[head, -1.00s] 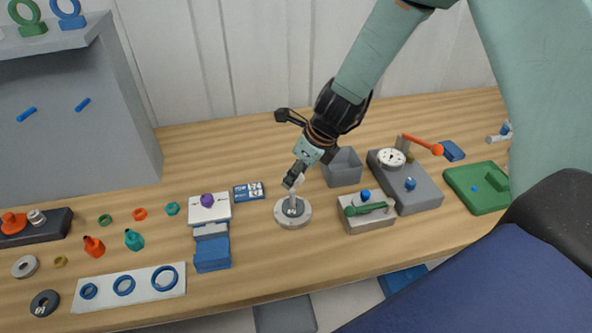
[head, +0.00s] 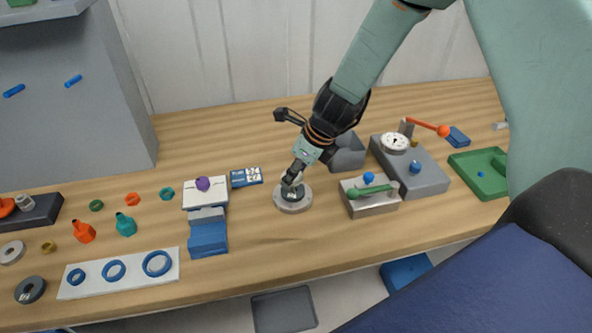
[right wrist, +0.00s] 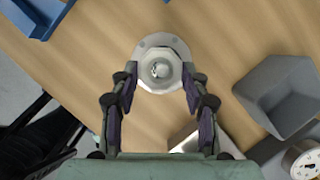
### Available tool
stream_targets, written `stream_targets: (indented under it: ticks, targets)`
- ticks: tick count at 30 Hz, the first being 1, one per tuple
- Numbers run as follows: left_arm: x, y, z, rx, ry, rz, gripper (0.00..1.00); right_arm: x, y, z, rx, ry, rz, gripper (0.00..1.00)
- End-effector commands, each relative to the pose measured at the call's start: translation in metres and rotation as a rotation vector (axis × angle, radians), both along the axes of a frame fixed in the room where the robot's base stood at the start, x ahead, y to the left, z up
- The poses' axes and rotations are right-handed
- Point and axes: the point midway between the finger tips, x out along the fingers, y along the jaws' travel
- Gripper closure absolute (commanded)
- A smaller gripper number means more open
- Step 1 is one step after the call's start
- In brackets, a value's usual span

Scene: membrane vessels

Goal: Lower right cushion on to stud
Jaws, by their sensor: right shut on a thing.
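My right gripper (head: 291,182) is over the round grey base (head: 293,203) on the bench. In the right wrist view my right gripper (right wrist: 160,78) is shut on a pale, many-sided cushion (right wrist: 162,86), with a fingertip on each side. A shiny round part, which looks like the stud (right wrist: 160,70), shows in the cushion's middle. The round base's rim (right wrist: 157,41) shows beyond and beneath the cushion. The fingers hide most of the cushion in the head view. I cannot tell whether the cushion touches the base. My left gripper is not in view.
A grey open bin (head: 347,154) stands close behind and right of the base. A white-topped blue stand (head: 206,195) is on the left. The bench in front of the base is clear.

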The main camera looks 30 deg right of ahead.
Motion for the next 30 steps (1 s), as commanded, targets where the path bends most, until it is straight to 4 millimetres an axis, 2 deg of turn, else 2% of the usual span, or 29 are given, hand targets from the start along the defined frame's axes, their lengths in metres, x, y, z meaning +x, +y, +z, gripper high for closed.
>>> stream_targets:
  ticks: [4,14,15,24,30]
  targets:
    - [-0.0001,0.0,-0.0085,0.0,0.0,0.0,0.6,-0.0003,0.0,-0.0095,0.0,0.001,0.001,0.7]
    - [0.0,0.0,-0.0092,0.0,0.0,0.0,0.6,-0.0002,0.0001,-0.0103,0.0,0.001,0.001,0.7]
    - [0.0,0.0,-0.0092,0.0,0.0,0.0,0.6,-0.0002,0.0,-0.0103,0.0,0.001,0.001,0.53]
    - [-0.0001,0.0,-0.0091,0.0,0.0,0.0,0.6,-0.0003,0.0001,-0.0103,0.0,0.001,0.0,0.28]
    - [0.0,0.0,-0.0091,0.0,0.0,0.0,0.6,-0.0003,0.0001,-0.0104,0.0,0.001,0.0,0.27]
